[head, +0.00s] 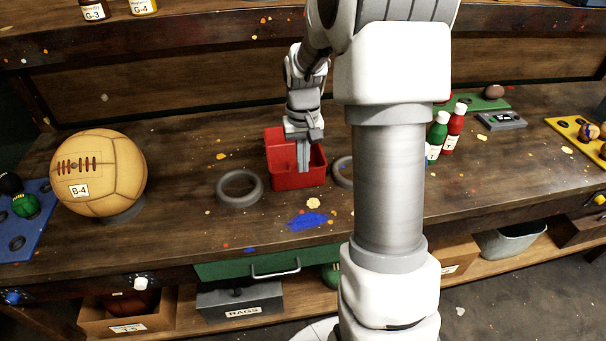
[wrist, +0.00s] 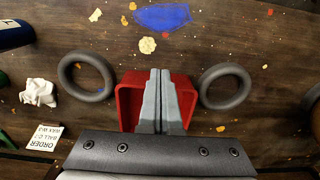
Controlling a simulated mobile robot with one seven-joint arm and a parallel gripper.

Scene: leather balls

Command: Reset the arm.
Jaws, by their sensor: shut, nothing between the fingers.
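My gripper (head: 304,167) is shut and empty, pointing down at the red bin on the workbench. In the wrist view the closed fingers of my gripper (wrist: 160,76) lie across the middle of the red bin (wrist: 128,87). In the head view the red bin (head: 318,180) stands behind and around the fingers; I cannot tell whether the fingertips are inside it or above it. My arm reaches out over the bench, and its column hides part of the bench right of the bin.
Grey rings flank the bin, one at left (head: 240,202). A tan ball (head: 98,173) labelled B-4 rests at the left. Green (head: 437,135) and red (head: 454,128) bottles stand right of my arm. A crumpled paper (wrist: 38,93) and order card (wrist: 42,138) lie on the bench.

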